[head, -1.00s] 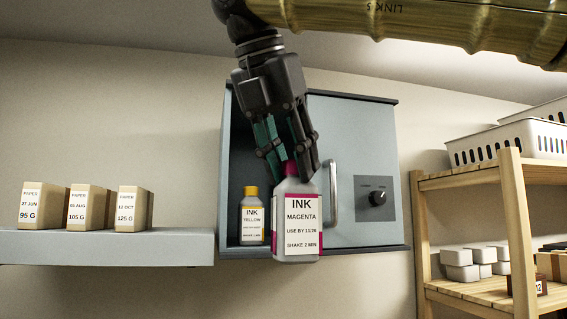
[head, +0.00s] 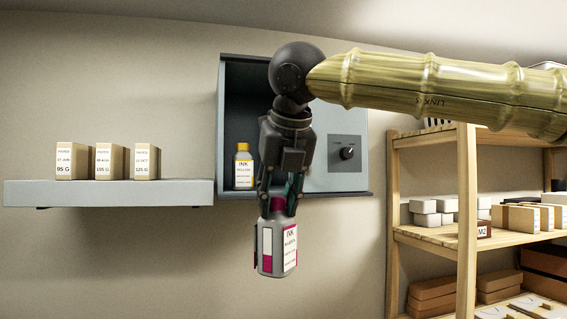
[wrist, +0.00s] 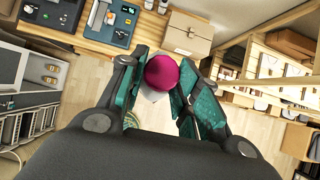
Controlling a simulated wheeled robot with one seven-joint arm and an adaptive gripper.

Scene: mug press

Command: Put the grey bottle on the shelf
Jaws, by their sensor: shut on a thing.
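The grey bottle (head: 277,247) has a white label reading INK MAGENTA and hangs upright in the air in the head view, in front of and below the wall cabinet. My gripper (head: 278,203) is shut on it near its top. In the wrist view my gripper (wrist: 165,80) has its teal fingers on both sides of the magenta cap (wrist: 168,73). The shelf (head: 110,195) is a blue-grey wall board at the left, with several PAPER boxes (head: 108,161) standing on it. Its right end is bare. The bottle is right of the shelf and lower than its top.
The open cabinet (head: 346,185) holds a yellow-capped ink bottle (head: 244,168); its dial (head: 347,153) is at the right. A wooden rack (head: 467,220) with white and brown boxes stands at the right. The wall below the shelf is clear.

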